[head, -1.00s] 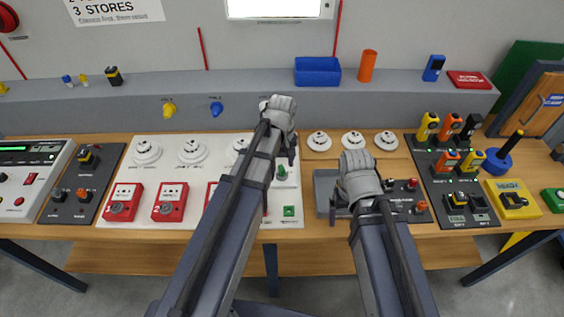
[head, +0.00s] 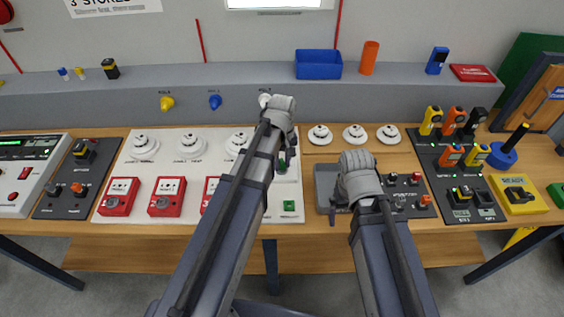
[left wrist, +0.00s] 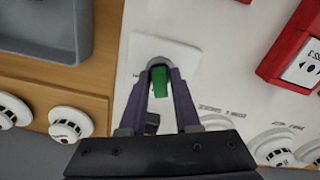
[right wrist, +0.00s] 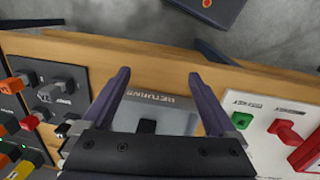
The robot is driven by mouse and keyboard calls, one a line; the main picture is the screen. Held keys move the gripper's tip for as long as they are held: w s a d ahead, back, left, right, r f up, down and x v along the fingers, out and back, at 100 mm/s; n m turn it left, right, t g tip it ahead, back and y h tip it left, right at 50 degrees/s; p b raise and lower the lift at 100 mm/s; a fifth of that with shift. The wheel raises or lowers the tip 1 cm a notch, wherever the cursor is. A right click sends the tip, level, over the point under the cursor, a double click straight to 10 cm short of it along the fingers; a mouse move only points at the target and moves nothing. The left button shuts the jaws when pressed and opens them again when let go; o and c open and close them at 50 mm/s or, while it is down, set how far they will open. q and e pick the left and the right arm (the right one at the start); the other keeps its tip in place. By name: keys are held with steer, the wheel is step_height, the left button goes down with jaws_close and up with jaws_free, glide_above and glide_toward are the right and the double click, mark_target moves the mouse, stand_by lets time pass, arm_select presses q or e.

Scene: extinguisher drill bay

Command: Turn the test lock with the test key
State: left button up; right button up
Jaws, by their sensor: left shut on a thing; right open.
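My left gripper (left wrist: 160,72) is shut on a green test key (left wrist: 160,84). The green piece also shows beside my left fingers in the head view (head: 281,165). It stands over a raised white plate (left wrist: 185,56) on the white panel, where the test lock appears to be. The key's lower end and the keyhole are hidden, so I cannot tell how deep it sits or its turn angle. My right gripper (right wrist: 158,78) is open and empty above the grey returns tray (right wrist: 180,121), to the right of the panel in the head view.
Red call points (head: 167,196) and white detectors (head: 191,146) are on the panel left of my left arm. A green square (head: 289,205) is near its front edge. Dark panels with several tools (head: 452,155) stand at right. A blue bin (head: 318,64) is on the back ledge.

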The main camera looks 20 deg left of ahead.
mark_target(282, 162)
arm_select(q)
jaws_close()
steer(key=o, duration=0.8)
jaws_free()
steer(key=shift+r, duration=0.1)
arm_select(e)
steer(key=shift+r, duration=0.15)
arm_select(q)
step_height(282, 162, up, 8)
steer(key=p, duration=0.8)
arm_select(e)
step_height(282, 162, up, 8)
steer(key=shift+f, duration=0.2)
